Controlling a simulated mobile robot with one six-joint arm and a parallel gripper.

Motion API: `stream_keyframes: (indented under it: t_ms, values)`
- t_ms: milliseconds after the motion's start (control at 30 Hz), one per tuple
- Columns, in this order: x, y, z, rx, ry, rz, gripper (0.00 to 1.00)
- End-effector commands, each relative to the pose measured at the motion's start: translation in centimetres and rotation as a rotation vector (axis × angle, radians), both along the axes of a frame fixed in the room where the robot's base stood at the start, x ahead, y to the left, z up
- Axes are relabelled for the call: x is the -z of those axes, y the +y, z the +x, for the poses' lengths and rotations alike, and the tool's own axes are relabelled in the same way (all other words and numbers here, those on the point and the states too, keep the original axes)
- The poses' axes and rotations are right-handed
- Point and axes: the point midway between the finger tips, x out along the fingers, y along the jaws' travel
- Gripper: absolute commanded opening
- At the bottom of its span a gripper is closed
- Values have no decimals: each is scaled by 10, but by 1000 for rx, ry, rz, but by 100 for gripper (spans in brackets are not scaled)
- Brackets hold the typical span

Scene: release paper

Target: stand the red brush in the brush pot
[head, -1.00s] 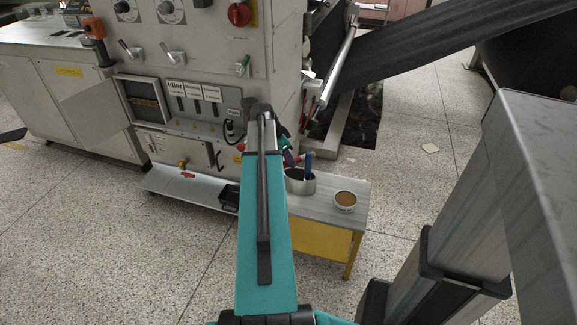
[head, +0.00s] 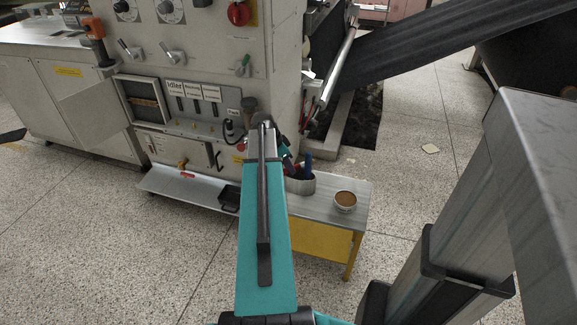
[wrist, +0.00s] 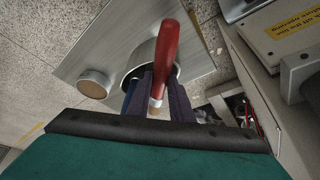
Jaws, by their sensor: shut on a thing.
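The red brush (wrist: 166,52) is in my gripper (wrist: 160,100), whose dark fingers are shut on it near its pale metal band. Its red handle stands out past the fingers in the wrist view and overlaps the grey brush pot (wrist: 196,62) behind it. I cannot tell whether the brush touches the pot or is inside its mouth. In the head view the pot (head: 300,185) stands on the small table, with a blue handle (head: 307,163) rising from it. My arm hides most of my gripper and the brush there.
A bowl with brown contents (head: 345,201) stands right of the pot on the small table (head: 325,212), which has a yellow front. The large grey machine (head: 200,70) with levers rises close behind and left. A black tray (head: 229,199) lies on a low shelf left of my arm.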

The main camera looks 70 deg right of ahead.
Motion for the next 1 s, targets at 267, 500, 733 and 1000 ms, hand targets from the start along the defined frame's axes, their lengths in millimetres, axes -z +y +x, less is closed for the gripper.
stream_keyframes:
  t_ms: [267, 500, 733, 1000]
  values:
    - [5, 0, 0, 0, 0, 0, 21]
    - [5, 0, 0, 0, 0, 0, 38]
    - [3, 0, 0, 0, 0, 0, 38]
    - [-16, 4, 4, -2, 0, -2, 38]
